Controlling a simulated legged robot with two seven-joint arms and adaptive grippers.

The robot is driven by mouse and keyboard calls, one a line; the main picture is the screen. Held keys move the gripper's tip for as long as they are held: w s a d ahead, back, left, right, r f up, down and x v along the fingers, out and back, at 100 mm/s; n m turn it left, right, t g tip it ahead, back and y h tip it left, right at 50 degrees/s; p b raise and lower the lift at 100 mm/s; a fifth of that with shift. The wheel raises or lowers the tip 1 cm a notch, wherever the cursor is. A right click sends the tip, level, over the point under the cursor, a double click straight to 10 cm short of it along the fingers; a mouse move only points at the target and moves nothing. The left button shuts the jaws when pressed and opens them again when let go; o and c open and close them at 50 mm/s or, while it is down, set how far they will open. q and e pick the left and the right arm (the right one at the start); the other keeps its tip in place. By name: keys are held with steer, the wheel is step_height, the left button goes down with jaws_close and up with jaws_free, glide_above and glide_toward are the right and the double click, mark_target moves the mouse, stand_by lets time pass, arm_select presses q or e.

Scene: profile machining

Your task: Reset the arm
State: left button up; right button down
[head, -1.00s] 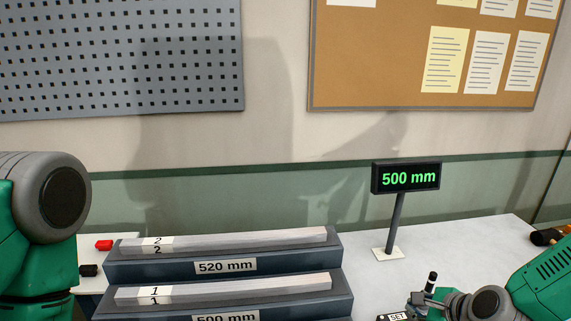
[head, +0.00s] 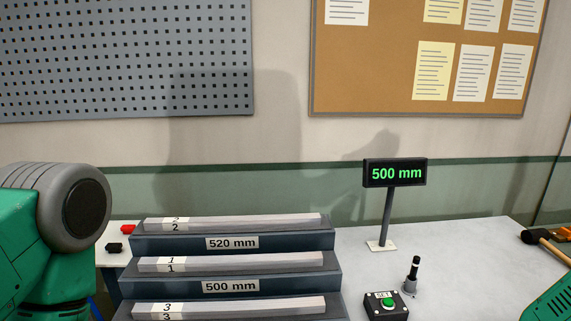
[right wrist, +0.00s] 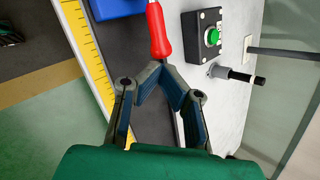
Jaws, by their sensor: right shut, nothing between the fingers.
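My right gripper (right wrist: 162,68) shows in the right wrist view, with its fingertips together and nothing between them. It is above the table's front edge, just short of a red handle (right wrist: 157,32). In the head view only a green part of my right arm shows at the lower right corner, and its gripper is out of frame. My left arm shows as a green and grey link at the left edge. My left gripper is not in view.
A stepped rack (head: 282,243) holds profiles labelled 2, 1 and 3. Right of it are a green SET button box (head: 386,305), a black-handled knob (head: 411,275) and a 500 mm display (head: 395,173). A hammer (head: 548,245) lies far right. A yellow scale (right wrist: 92,52) runs along the front.

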steer(key=s+f, duration=0.1)
steer(key=s+f+n+b, duration=0.1)
steer(key=f, duration=0.1)
steer(key=a+f+n+g, duration=0.1)
steer(key=shift+s+f+b, duration=0.3)
steer(key=shift+s+b, duration=0.05)
steer(key=shift+s, duration=0.05)
steer(key=s+f+n+g+h+b, duration=0.2)
steer(key=s+f+n+g+b, duration=0.4)
steer(key=s+f+n+b, duration=0.6)
steer(key=shift+s+f+n+h+b, duration=0.35)
steer(key=shift+s+f+n, duration=3.55)
steer(key=shift+s, duration=2)
steer(key=shift+d+f, duration=0.2)
steer(key=shift+d, duration=0.1)
steer(key=shift+a, duration=0.2)
